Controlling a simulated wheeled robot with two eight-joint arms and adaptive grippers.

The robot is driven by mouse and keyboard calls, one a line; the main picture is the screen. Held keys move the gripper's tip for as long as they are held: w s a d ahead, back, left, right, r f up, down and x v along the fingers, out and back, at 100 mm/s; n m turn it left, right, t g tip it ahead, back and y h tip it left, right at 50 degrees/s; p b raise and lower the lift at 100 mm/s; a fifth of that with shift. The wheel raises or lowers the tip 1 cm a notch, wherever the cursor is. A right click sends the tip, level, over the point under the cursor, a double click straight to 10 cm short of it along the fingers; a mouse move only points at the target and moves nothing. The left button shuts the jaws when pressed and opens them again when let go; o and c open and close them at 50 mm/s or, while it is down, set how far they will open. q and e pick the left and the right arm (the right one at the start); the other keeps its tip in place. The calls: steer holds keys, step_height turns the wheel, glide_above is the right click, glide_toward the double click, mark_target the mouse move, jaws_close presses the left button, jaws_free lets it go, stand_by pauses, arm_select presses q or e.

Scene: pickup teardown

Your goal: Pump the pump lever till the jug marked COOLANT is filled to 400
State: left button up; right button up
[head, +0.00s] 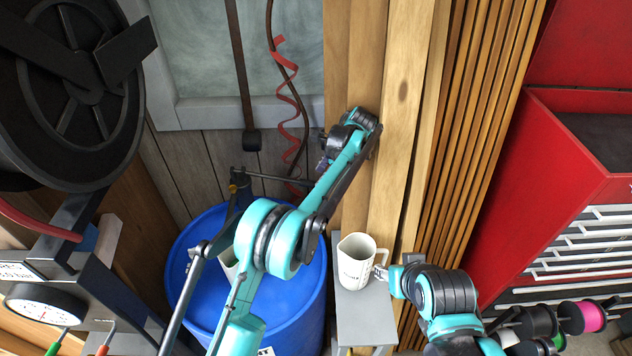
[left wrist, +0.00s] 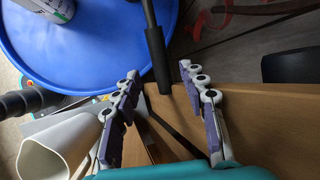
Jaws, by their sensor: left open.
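The pump (head: 240,190) stands on a blue drum, and its dark lever (head: 275,178) reaches right toward my left gripper (head: 324,160). In the left wrist view the lever's black grip (left wrist: 157,62) lies between the spread fingertips of the left gripper (left wrist: 158,75), with a gap on both sides. The left gripper is open. A white jug (head: 353,262) stands upright on a grey stand; its marking and fill level are not readable. It also shows in the left wrist view (left wrist: 45,158). My right gripper (head: 379,272) is at the jug's handle side; its finger closure is unclear.
The blue drum (head: 305,300) has a white can (head: 228,262) on top, partly hidden by my left arm. The grey stand (head: 365,315) is beside it. Wooden planks (head: 400,120) stand behind. A red tool cabinet (head: 560,190) and cable spools (head: 580,317) are at right.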

arm_select(q)
steer(key=v, duration=0.5)
stand_by(2.2)
